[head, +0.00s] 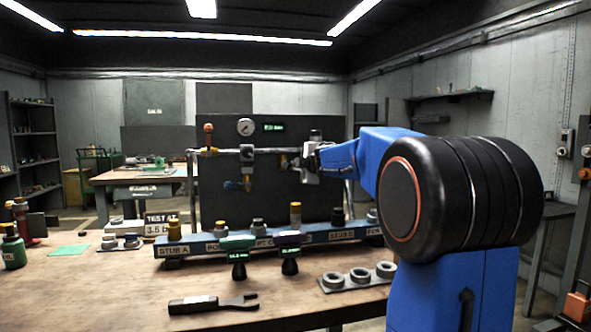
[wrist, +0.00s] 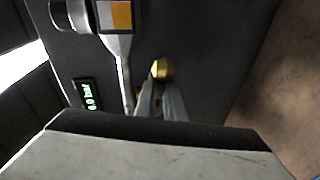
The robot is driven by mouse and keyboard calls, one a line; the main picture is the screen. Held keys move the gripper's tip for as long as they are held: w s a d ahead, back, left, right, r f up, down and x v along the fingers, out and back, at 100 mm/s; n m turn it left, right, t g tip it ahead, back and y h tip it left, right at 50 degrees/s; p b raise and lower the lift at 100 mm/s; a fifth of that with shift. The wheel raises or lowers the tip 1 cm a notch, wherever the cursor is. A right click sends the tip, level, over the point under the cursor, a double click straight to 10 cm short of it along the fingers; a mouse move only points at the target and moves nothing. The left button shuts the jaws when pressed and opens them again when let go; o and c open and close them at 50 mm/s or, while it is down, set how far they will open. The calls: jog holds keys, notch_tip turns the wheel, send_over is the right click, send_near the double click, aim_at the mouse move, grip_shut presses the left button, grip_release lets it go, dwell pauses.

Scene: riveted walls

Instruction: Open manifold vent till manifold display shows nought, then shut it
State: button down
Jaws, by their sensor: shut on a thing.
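The manifold (head: 225,151) is a pipe run with valves on a dark panel. My gripper (head: 297,164) is at its right end, fingers shut on the brass manifold vent (head: 284,160). In the wrist view the fingers (wrist: 160,105) close around the vent's small brass part (wrist: 160,69); its far side and exact turn are hidden. The green manifold display (head: 273,127) is too small to read in the head view. In the wrist view the display (wrist: 89,107) is sideways and appears to read 0.0 bar.
A round gauge (head: 245,127) and a blue-handled valve (head: 236,185) are on the panel. A blue rail (head: 208,248) with capped stubs crosses the bench. A dark wrench (head: 212,304) and a grey ring holder (head: 357,279) lie in front. The bench's front left is mostly clear.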

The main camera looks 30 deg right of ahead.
jog(key=shift+d+n, duration=0.2)
jog(key=shift+n, duration=0.1)
dwell(0.4)
jog(key=c, duration=1.8)
grip_release()
jog(key=shift+d+r, duration=0.1)
jog(key=shift+d, duration=0.05)
jog(key=shift+c, duration=0.2)
jog(key=shift+s, duration=0.1)
jog(key=v, duration=1.7)
jog(key=shift+a+r, duration=0.2)
jog(key=shift+a, duration=0.1)
jog(key=shift+s, duration=0.15)
